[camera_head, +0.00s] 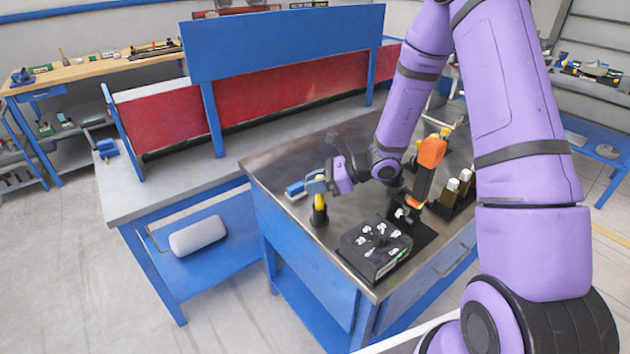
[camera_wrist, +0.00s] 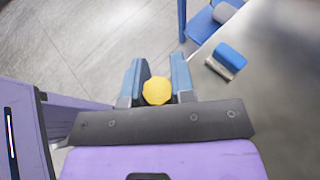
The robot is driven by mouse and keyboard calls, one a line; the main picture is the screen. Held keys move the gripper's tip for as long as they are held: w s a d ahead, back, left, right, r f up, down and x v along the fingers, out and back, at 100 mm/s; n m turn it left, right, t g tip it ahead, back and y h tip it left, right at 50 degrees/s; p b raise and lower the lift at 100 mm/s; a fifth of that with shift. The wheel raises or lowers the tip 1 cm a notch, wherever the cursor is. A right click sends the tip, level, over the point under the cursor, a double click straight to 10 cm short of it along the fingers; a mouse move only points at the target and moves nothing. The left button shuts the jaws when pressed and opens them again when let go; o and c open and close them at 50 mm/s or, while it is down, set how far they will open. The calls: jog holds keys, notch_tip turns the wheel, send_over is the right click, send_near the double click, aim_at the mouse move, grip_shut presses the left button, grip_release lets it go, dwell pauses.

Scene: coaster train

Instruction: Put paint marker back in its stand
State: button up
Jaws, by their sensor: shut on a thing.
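The yellow paint marker (camera_head: 320,201) is upright near the far left part of the dark metal tabletop. My gripper (camera_head: 317,183) is shut on its upper end, with blue-grey fingers on either side. In the wrist view, the marker's round yellow top (camera_wrist: 157,91) shows between the two fingers. The wrist view does not show the black piece.
A blue-and-white block (camera_head: 296,189) lies just left of my gripper; it also shows in the wrist view (camera_wrist: 227,60). A black box with white knobs (camera_head: 376,244) stands at the near edge. An orange-topped tool (camera_head: 431,155) stands to the right. Bare tabletop (camera_head: 280,165) lies behind.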

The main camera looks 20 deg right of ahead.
jog(key=shift+f, duration=0.15)
dwell(0.4)
jog(key=o, duration=0.9)
